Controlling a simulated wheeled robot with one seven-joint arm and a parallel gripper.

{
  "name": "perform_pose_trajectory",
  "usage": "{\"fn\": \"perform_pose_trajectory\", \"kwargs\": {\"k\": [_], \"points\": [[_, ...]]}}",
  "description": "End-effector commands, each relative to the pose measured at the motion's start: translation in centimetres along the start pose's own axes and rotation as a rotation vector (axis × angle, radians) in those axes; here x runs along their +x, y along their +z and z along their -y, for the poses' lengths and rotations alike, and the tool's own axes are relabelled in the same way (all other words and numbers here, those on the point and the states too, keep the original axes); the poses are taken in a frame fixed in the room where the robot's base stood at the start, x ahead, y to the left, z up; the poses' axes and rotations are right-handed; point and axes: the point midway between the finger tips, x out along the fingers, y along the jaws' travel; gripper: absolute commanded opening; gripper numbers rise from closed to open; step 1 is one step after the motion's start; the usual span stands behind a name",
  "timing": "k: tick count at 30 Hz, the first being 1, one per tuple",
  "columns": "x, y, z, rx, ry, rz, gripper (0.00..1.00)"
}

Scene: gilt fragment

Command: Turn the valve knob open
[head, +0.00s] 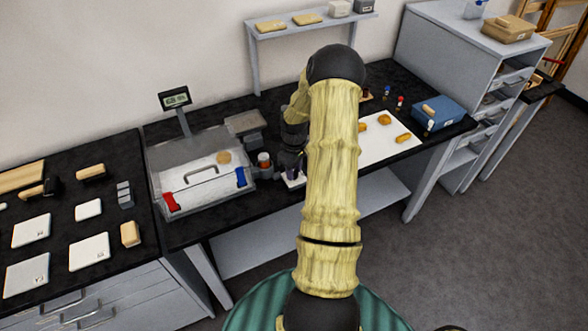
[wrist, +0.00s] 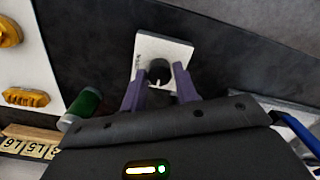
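A small white plate (wrist: 172,50) lies on the dark bench top in the wrist view. A dark round shape (wrist: 159,70), which may be the valve knob, sits on it with a small pale mark at its near edge. My gripper (wrist: 160,74) has its two purple fingers apart on either side of this round shape. I see no clear contact. In the head view my gripper (head: 291,170) is low over the bench by the white plate (head: 294,179). My arm and wrist hide much of this spot there, and the knob cannot be made out.
A clear-sided case (head: 200,178) with red and blue latches stands left of the gripper, close to a small jar (head: 264,160). A white sheet (head: 375,150) with golden fragments lies to the right. A green cylinder (wrist: 82,108) is near the gripper's left side in the wrist view.

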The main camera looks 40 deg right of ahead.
Motion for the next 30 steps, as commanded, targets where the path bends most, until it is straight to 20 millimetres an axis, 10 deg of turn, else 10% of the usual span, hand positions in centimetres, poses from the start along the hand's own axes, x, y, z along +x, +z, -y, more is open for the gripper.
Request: {"fn": "perform_pose_trajectory", "kwargs": {"k": [4,30], "points": [[-0.02,0.00,0.00,0.000,0.000,0.000,0.02],[0.05,-0.12,0.03,0.356,0.000,-0.005,0.02]]}}
